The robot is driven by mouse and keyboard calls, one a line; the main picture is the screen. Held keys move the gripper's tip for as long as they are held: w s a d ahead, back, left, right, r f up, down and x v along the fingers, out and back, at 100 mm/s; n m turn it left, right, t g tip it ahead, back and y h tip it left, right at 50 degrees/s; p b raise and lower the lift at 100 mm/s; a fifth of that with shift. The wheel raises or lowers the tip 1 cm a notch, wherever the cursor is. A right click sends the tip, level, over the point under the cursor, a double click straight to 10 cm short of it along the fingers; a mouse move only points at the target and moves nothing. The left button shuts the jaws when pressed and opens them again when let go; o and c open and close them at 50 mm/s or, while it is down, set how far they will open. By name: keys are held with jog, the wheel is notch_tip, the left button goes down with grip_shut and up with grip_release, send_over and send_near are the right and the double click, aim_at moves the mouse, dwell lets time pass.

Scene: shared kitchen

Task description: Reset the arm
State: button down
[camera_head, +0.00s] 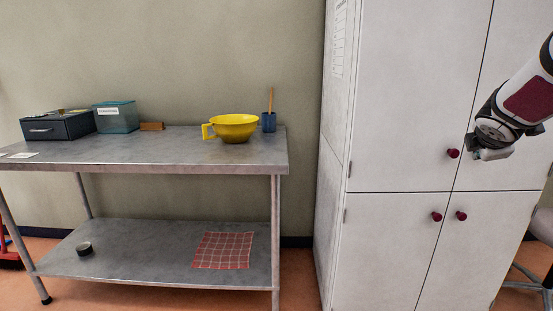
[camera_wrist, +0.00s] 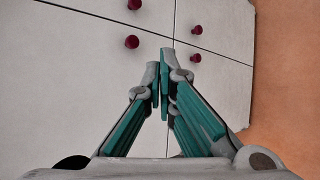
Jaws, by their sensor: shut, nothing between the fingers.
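My gripper shows in the wrist view (camera_wrist: 163,75) with its two green-lined fingers brought together at the tips and nothing between them. In the head view my arm reaches in from the right edge, and my gripper (camera_head: 490,153) is at its lower end, in front of the upper part of the white cabinet (camera_head: 405,90). Its fingers are hard to make out there. In the wrist view the cabinet doors (camera_wrist: 90,90) lie beyond the fingertips, with dark red knobs (camera_wrist: 132,42) around them. I cannot tell the exact gap between gripper and doors.
A steel table (camera_head: 150,155) stands left, holding a yellow bowl (camera_head: 235,130), a blue cup (camera_head: 268,122), a clear teal box (camera_head: 117,117) and a dark drawer box (camera_head: 60,127). A stool (camera_head: 541,225) is far right.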

jog(key=s+a+f+m+g+y, duration=0.25)
jog(key=s+a+f+m, duration=0.2)
jog(key=s+a, duration=0.8)
jog(key=s+a+f+m+g+y, duration=0.25)
jog(key=s+a+m, duration=0.25)
jog(key=s+a, duration=0.7)
jog(key=s+a+f+m+g+y, duration=0.25)
jog(key=s+a+f+m, duration=0.4)
jog(key=s, duration=0.95)
notch_tip(320, 180, up, 25)
jog(key=a+n+t+p, duration=0.1)
jog(key=a+t+p, duration=0.1)
jog(key=p, duration=1.9)
jog(key=shift+s+t, duration=0.35)
jog(key=shift+s, duration=0.05)
